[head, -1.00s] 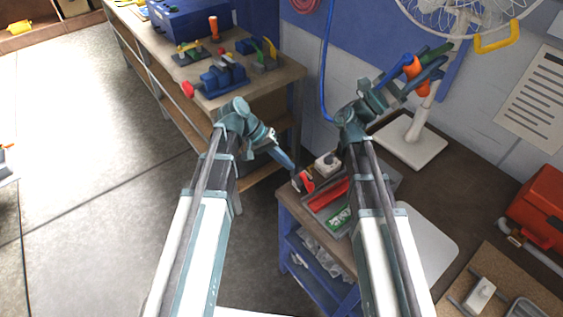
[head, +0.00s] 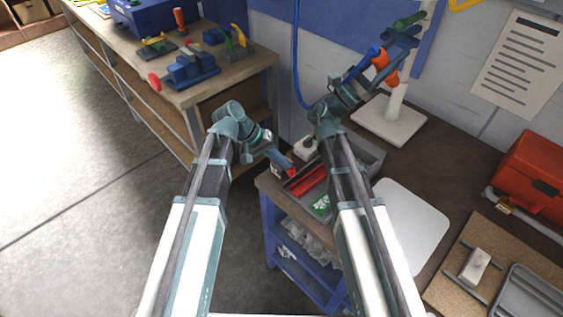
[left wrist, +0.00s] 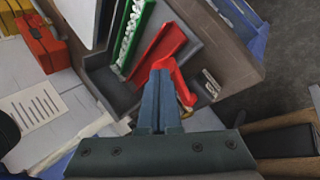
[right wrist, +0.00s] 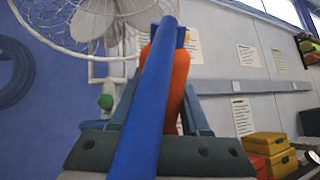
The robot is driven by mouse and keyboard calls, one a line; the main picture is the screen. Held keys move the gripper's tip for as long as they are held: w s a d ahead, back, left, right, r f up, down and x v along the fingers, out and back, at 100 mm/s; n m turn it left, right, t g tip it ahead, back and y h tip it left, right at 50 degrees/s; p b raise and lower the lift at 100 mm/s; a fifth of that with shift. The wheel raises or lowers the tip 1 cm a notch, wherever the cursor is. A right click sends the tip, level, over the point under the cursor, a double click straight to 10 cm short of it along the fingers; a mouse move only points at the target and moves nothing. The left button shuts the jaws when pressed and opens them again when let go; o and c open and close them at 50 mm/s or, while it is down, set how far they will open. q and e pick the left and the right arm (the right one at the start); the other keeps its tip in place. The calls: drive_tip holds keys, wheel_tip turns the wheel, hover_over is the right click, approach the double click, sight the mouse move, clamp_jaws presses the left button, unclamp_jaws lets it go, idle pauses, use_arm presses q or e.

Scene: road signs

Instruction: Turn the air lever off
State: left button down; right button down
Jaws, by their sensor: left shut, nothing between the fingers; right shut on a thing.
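My left gripper (head: 286,164) is shut and empty, pointing down by a red bent piece (left wrist: 168,72) at the corner of the near bench; in the left wrist view its fingertips (left wrist: 160,80) overlap that piece, and contact cannot be told. My right gripper (head: 402,48) is shut on an orange item (head: 386,66) with a blue tube-like part (head: 362,66). In the right wrist view the orange item (right wrist: 175,85) is between the fingers. A green handle-like piece (head: 410,19) shows just beyond it. I cannot tell which piece is the air lever.
A grey tray (head: 372,158) with red and green items lies on the bench. A white stand base (head: 388,121), a white board (head: 412,222) and a red toolbox (head: 535,172) are also there. A wooden workbench (head: 225,85) with tools stands left. The floor at left is clear.

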use_arm(q)
drive_tip(key=shift+s+d+n+t, duration=0.1)
drive_tip(key=shift+d+n+t, duration=0.5)
drive_tip(key=shift+n, duration=0.4)
drive_tip(key=shift+d+n, duration=0.15)
drive_tip(key=shift+n, duration=0.15)
drive_tip(key=shift+w+d+t, duration=0.35)
drive_tip(key=shift+d+t, duration=0.05)
drive_tip(key=shift+a, duration=0.15)
